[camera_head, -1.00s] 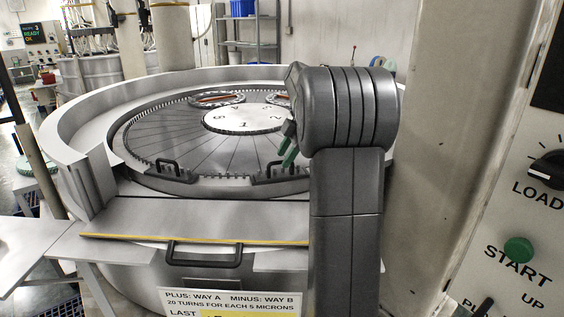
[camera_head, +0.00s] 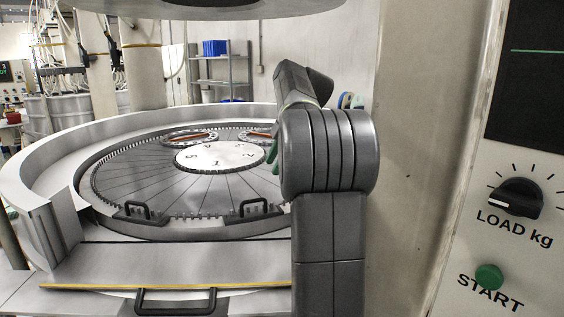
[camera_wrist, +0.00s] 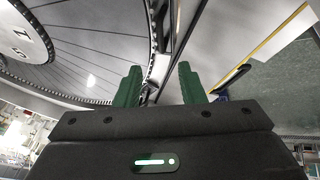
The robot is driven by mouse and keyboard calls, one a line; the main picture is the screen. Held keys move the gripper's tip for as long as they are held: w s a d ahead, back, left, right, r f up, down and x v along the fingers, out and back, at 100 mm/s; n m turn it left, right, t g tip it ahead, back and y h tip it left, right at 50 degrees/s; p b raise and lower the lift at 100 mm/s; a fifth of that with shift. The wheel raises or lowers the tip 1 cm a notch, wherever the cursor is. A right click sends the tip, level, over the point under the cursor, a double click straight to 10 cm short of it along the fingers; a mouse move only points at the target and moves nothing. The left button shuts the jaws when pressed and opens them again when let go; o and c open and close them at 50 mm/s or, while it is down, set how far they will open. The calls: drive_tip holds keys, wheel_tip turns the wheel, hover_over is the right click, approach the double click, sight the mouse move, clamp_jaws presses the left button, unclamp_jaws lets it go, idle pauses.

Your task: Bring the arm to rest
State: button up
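My gripper (camera_wrist: 158,84) shows in the wrist view as two green fingers standing well apart, with nothing between them. In the head view my dark grey arm rises in front of the right side of the lapping machine. A small part of the green fingers (camera_head: 272,155) shows at the arm's left edge; the rest is hidden behind the arm. The fingers appear over the right part of the round lapping plate (camera_head: 135,172), and I cannot tell how high above it.
A pale numbered disc (camera_head: 221,157) sits at the plate's centre. Two black handles (camera_head: 140,212) stand on the near rim. A shelf (camera_wrist: 262,46) with a yellow edge fronts the machine. At right are a grey column (camera_head: 420,130) and a panel with a load knob (camera_head: 516,198) and green start button (camera_head: 489,277).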

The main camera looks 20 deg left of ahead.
sight(254, 200)
drive_tip(key=x, duration=1.3)
drive_tip(key=shift+a+f+p, duration=0.2)
drive_tip(key=shift+f+p, duration=0.15)
drive_tip(key=shift+r, duration=0.25)
drive_tip(key=shift+d+f, duration=0.1)
drive_tip(key=shift+f, duration=0.05)
